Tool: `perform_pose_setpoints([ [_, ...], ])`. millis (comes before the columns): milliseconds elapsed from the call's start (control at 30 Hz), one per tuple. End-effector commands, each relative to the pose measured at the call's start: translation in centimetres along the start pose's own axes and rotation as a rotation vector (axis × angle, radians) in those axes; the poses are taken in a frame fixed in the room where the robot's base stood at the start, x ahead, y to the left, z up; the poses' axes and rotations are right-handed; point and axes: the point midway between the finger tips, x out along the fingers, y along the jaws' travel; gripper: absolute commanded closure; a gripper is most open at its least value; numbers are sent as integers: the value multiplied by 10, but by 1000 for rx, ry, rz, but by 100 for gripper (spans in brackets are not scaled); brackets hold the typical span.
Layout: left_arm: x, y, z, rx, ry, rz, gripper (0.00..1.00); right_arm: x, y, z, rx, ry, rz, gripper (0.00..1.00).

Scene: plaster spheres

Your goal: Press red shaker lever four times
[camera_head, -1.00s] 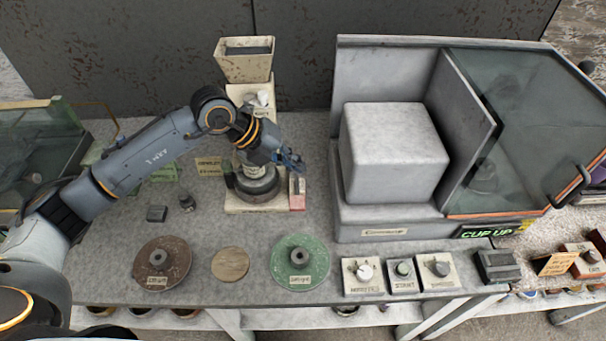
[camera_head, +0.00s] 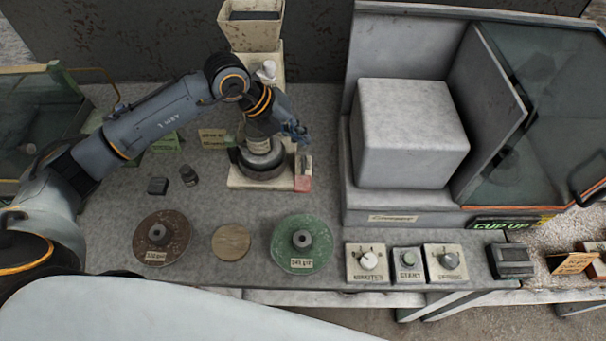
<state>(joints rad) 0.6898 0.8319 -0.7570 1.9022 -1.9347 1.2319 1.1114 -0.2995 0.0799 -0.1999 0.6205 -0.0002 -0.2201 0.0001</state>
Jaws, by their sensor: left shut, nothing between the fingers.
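The shaker is a beige stand with a hopper (camera_head: 252,28) on top and a round dark base (camera_head: 262,160) below. Its red lever (camera_head: 303,182) is a small reddish block at the right front corner of the stand. My left gripper (camera_head: 302,138) is shut and empty. It is above and behind the red lever, in front of the stand's column, and looks apart from the lever. My left arm hides part of the column. My right gripper is not in view.
A brown disc (camera_head: 161,238), a wooden disc (camera_head: 231,242) and a green disc (camera_head: 302,243) lie along the front. A large grey cabinet holding a pale block (camera_head: 411,133) stands right. Knob boxes (camera_head: 367,262) line the front edge. Two small dark pieces (camera_head: 158,186) lie left.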

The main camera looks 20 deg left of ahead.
Motion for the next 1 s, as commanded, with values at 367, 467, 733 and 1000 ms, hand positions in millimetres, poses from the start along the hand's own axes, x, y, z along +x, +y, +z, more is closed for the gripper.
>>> perform_pose_setpoints([
  [367, 36, 27, -25, 1, 0, 1, 100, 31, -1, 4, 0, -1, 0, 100],
  [467, 40, 29, -28, 1, 0, 1, 100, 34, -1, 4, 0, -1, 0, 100],
  [733, 41, 30, -30, 1, 0, 0, 100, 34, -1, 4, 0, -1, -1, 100],
  [1000, 41, 30, -30, 1, 0, 0, 100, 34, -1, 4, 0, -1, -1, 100],
])
